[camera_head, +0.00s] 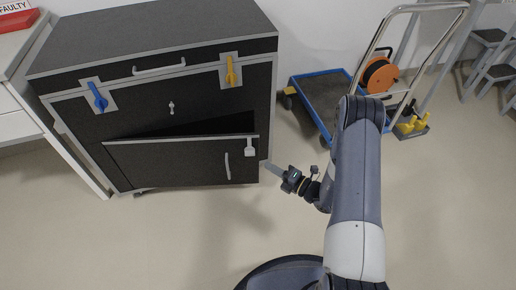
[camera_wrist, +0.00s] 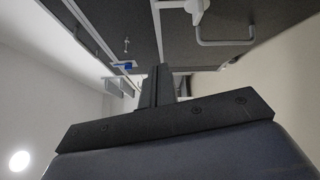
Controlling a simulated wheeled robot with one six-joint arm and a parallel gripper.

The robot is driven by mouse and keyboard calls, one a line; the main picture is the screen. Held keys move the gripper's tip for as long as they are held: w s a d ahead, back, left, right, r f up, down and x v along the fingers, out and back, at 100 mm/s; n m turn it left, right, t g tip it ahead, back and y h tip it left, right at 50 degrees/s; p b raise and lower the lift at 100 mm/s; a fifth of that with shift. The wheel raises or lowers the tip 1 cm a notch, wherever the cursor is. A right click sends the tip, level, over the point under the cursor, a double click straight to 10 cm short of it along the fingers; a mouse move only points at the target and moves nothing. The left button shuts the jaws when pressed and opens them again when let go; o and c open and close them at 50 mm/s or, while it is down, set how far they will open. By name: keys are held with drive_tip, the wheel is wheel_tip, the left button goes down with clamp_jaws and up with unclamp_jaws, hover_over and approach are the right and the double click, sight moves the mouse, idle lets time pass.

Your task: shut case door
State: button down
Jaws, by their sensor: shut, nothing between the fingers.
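The black case (camera_head: 150,60) with grey edges stands against the wall at the left in the head view. Its door (camera_head: 180,164) is hinged along the bottom and tilted outward, with a dark gap at its top edge. The door carries a grey handle (camera_head: 227,166) and a light latch (camera_head: 249,147). My gripper (camera_head: 270,168) is shut and empty, at the right edge of the door; I cannot tell whether it touches. In the wrist view my gripper (camera_wrist: 158,82) points at the case, with the door handle (camera_wrist: 226,41) at the upper right.
A blue latch (camera_head: 97,97) and a yellow latch (camera_head: 230,71) sit on the case above the door. A blue trolley (camera_head: 322,97) with an orange reel (camera_head: 379,75) stands right of the case. A white table (camera_head: 15,100) is at the left. The floor in front is clear.

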drive_tip(key=d+f+m+t+h, duration=0.1)
drive_tip(key=d+m, duration=0.1)
drive_tip(key=m, duration=0.2)
drive_tip(key=b, duration=0.3)
approach(245, 140)
drive_tip(key=w+a, duration=0.2)
drive_tip(key=a, duration=0.2)
drive_tip(key=shift+w+r, duration=0.1)
drive_tip(key=shift+w, duration=0.35)
